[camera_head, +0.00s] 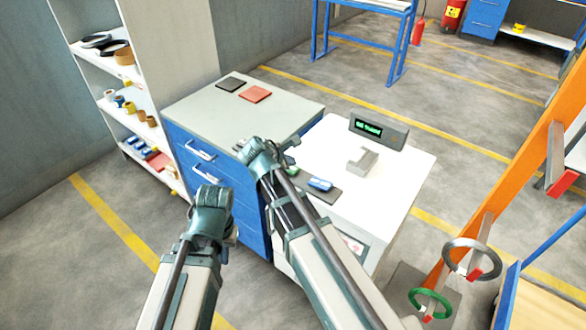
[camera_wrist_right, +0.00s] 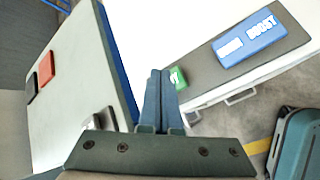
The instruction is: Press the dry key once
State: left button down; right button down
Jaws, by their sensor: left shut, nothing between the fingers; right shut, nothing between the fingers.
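In the right wrist view a green key (camera_wrist_right: 177,78) with white lettering lies on a dark pad (camera_wrist_right: 208,80). Its label is partly cut off by my right fingers, so I cannot read it. A blue key (camera_wrist_right: 250,38) beside it carries a word that looks like BOOST, and it also shows in the head view (camera_head: 320,184). My right gripper (camera_wrist_right: 160,73) is shut and empty, its tips right by the green key; I cannot tell whether they touch. My left gripper (camera_head: 212,198) is shut and empty, low in front of the blue cabinet.
The pad is on a white cabinet (camera_head: 395,190) with a lit display (camera_head: 378,130) and a grey block (camera_head: 362,161). The grey-topped blue cabinet (camera_head: 200,105) adjoins it, with black (camera_head: 231,84) and red (camera_head: 255,94) squares. An orange post (camera_head: 500,190) with rings stands at right.

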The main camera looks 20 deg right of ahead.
jog(key=shift+f, duration=0.1)
dwell(0.3)
jog(key=shift+f+b, duration=0.3)
jog(key=shift+b, duration=0.1)
jog(key=shift+f+b, duration=0.6)
jog(key=shift+b, duration=0.05)
dwell(0.6)
dwell(0.4)
jog(key=shift+r+p, duration=1.05)
notch_tip(320, 180, up, 5)
jog(key=p, duration=0.5)
